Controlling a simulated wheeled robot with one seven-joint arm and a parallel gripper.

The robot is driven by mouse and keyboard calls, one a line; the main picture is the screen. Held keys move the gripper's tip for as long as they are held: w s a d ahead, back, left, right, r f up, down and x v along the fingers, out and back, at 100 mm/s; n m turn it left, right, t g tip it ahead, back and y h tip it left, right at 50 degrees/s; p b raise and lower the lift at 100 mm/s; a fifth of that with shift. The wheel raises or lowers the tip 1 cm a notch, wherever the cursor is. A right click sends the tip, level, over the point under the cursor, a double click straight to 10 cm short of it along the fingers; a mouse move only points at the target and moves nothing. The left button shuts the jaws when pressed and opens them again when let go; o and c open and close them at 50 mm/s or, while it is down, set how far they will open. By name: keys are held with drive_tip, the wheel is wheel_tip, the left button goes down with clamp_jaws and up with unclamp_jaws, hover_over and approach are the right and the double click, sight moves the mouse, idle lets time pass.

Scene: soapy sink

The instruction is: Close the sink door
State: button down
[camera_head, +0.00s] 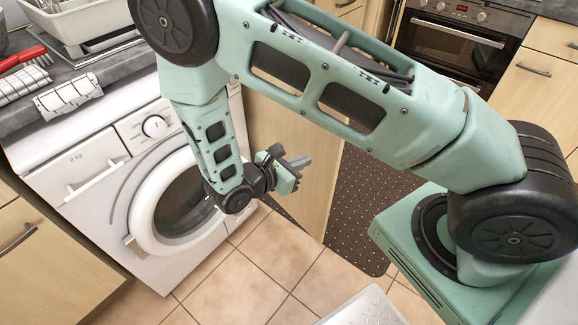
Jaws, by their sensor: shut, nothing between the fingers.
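A light wood cabinet door (312,205), which I take to be the sink door, stands upright to the right of the washing machine. It seems to be swung out from the cabinet front, but my arm covers its upper part and I cannot tell the angle. My gripper (302,164) is in front of the door's face in this view, near its lower middle. It is shut and empty, with its fingers pointing right. I cannot tell whether the fingers touch the door. The sink itself is not clearly visible.
The white washing machine (75,190) with its round door shut stands close to the left of my gripper. A dark dotted mat (362,205) lies right of the door. Tiled floor (250,280) is open in front. An oven (455,45) is at the back right.

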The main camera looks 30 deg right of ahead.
sight(329, 149)
drive_tip(key=x, duration=0.4)
drive_tip(key=r+x, duration=0.1)
drive_tip(key=x, duration=0.2)
drive_tip(key=shift+d, duration=0.1)
